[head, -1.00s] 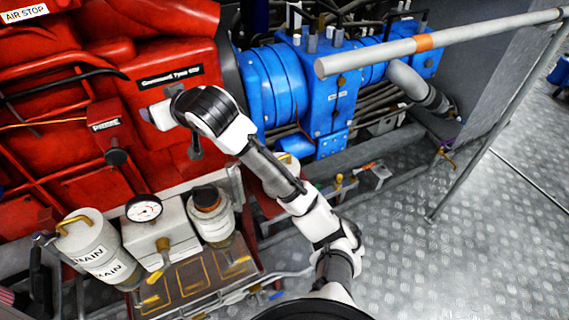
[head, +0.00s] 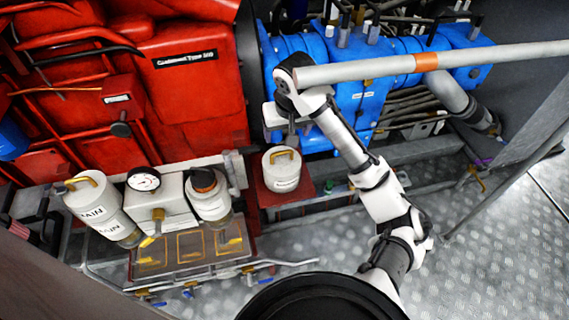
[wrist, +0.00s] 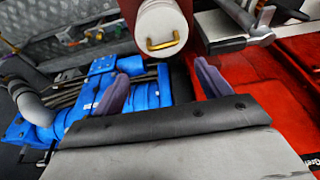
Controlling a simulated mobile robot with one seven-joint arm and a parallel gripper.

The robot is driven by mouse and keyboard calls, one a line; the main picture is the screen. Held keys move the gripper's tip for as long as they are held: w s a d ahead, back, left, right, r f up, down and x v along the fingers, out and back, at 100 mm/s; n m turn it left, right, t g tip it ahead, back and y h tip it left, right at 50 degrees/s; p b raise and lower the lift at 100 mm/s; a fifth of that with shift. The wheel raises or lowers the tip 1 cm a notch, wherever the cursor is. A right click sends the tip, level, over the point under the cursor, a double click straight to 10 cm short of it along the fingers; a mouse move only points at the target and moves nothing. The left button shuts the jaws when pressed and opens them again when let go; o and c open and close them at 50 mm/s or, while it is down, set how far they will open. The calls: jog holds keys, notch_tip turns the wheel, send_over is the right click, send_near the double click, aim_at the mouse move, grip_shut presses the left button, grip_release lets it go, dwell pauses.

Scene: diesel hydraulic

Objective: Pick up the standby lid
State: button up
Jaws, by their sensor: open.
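The standby lid seems to be the white round top with a brass handle (head: 281,157) on a short white canister, whose label is too small to read. The canister stands upright on a red base, right of the main cluster. In the wrist view the lid (wrist: 163,22) is at the top centre, its brass handle facing the camera. My gripper (head: 291,128) is above and behind the lid in the head view, apart from it. In the wrist view my gripper (wrist: 163,85) has its two dark fingers spread, with nothing between them.
Blue machinery (head: 358,98) is behind. Tread-plate floor (head: 470,275) is clear at right.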

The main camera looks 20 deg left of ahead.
aim_at(282, 152)
jog(key=b+x, duration=0.1)
jog(key=x, duration=0.7)
jog(key=shift+a+b, duration=0.2)
jog(key=shift+b, duration=0.1)
jog(key=shift+a+p+x, duration=0.2)
jog(key=shift+p+x, duration=0.35)
jog(key=shift+x, duration=2.2)
jog(key=shift+w+r, duration=0.1)
jog(key=shift+w, duration=0.05)
jog(key=shift+c, duration=0.2)
jog(key=c, duration=1.2)
jog(key=shift+c, duration=0.4)
jog(key=shift+r, duration=0.15)
